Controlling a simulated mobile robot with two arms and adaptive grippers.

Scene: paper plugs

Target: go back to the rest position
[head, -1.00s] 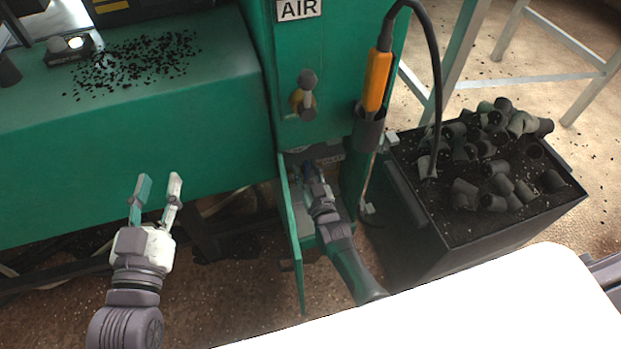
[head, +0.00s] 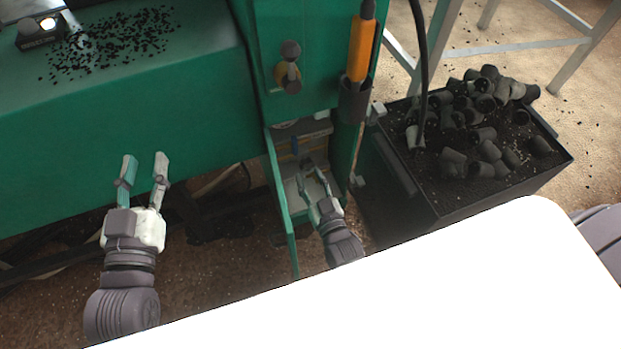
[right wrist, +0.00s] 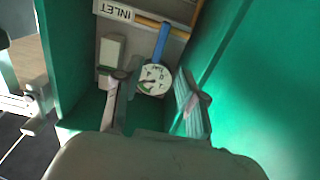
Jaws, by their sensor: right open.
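My left gripper (head: 143,170) is open and empty in the head view, in front of the green machine's (head: 110,150) long side. My right gripper (head: 312,188) is open at the mouth of the open lower compartment. In the right wrist view its fingers (right wrist: 150,105) are spread with nothing between them. A round dial gauge (right wrist: 153,79) with a blue handle (right wrist: 161,42) lies beyond the fingertips, inside the compartment. An INLET label (right wrist: 115,10) and a yellow pipe (right wrist: 160,27) are above it.
The green compartment door (head: 283,215) stands open left of my right gripper. A dark bin (head: 440,205) of plugs (head: 485,130) stands to the right. An orange-handled tool (head: 361,50) hangs in a holder above. Black bits (head: 110,45) lie on the machine top.

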